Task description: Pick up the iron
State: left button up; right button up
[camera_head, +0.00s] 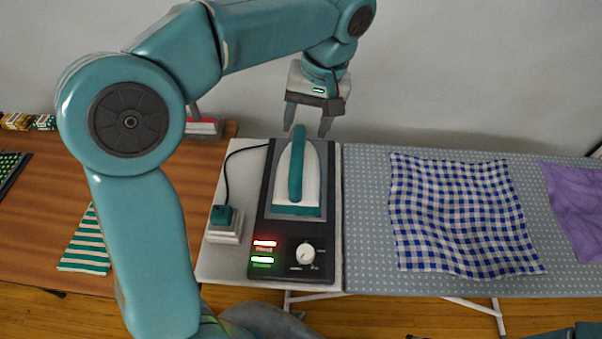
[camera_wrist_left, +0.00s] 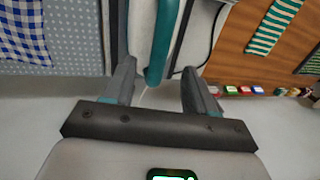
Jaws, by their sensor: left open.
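The iron (camera_head: 298,182) has a white body with a teal handle and a teal base edge. It rests on a black station (camera_head: 280,238) with a dial and red and green lights. My left gripper (camera_head: 306,130) is open, with its fingers pointing down near the far end of the iron's handle. In the left wrist view the iron's handle (camera_wrist_left: 160,45) lies ahead and between the open fingers (camera_wrist_left: 158,88), and the gripper holds nothing. Part of the iron is cut off there. My right gripper is not in view.
A grey dotted ironing board (camera_head: 366,225) holds a blue checkered cloth (camera_head: 450,210) and a purple cloth (camera_head: 580,200). A black cord runs from a teal plug (camera_head: 222,215) beside the station. A brown table (camera_head: 30,210) with a striped cloth (camera_head: 86,246) lies left.

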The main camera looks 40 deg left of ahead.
aim_at(299, 146)
pick_arm(q)
jog(key=f, duration=0.2)
jog(key=shift+s+a+f, duration=0.3)
jog(key=shift+a, duration=0.1)
jog(key=shift+f, duration=0.6)
jog(key=f, duration=0.4)
jog(key=shift+s+a+f, duration=0.1)
jog(key=shift+a+f, duration=0.1)
jog(key=shift+a, duration=0.15)
jog(key=shift+r, duration=0.1)
grip_shut()
